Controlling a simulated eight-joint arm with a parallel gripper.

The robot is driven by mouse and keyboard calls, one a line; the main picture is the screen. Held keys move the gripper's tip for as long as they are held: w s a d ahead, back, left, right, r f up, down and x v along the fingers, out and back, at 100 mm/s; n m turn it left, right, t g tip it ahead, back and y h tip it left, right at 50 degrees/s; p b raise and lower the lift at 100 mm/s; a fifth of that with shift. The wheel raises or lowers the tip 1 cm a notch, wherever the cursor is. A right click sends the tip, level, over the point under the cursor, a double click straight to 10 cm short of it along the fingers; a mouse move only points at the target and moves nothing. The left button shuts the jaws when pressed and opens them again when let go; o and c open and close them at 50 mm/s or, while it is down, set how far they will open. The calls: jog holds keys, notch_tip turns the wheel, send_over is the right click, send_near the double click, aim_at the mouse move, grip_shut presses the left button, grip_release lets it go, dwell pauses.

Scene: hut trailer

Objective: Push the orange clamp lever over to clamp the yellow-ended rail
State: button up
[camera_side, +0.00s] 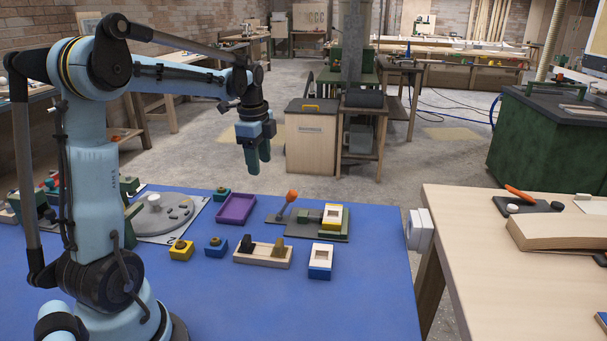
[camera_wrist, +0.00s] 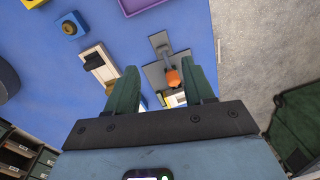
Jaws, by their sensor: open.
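The orange clamp lever (camera_side: 291,196) stands tilted up at the left of a dark fixture plate (camera_side: 337,237) on the blue table. Its orange knob also shows in the wrist view (camera_wrist: 173,78), between and beyond my fingers. The yellow-ended rail (camera_side: 334,211) sits on the right part of the plate, beside a green clamp body (camera_side: 310,216).
A round grey plate (camera_side: 163,213) is at left. Blue table (camera_side: 370,300) is bare at front right.

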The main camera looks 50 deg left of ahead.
jog(key=s+d+r+n+t, duration=0.1)
jog(key=d+r+n+t, duration=0.2)
jog(key=d, duration=0.9)
jog(key=s+d+f+n+t, duration=0.2)
jog(key=s+d+n, duration=0.15)
jog(key=d, duration=0.25)
jog(key=s+d+f+n+t, duration=0.1)
jog(key=s+d+f+n, duration=0.1)
jog(key=d+f+n, duration=0.3)
jog(key=s+a+r+m+g+h, duration=0.1)
jog(key=a+r+m+h, duration=0.15)
jog(key=a+r, duration=0.75)
jog(key=s+a+r+m+g+h, duration=0.1)
jog(key=a+r+m, duration=0.15)
jog(key=a, duration=1.65)
jog(key=w+d+f+m, duration=0.1)
jog(key=w+f, duration=0.1)
jog(key=f, duration=0.3)
jog(key=w+d+f, duration=0.2)
jog(key=w+f, duration=0.1)
jog(key=f, duration=0.1)
jog(key=v, duration=1)
jog(key=shift+s, duration=0.3)
jog(key=shift+f, duration=0.1)
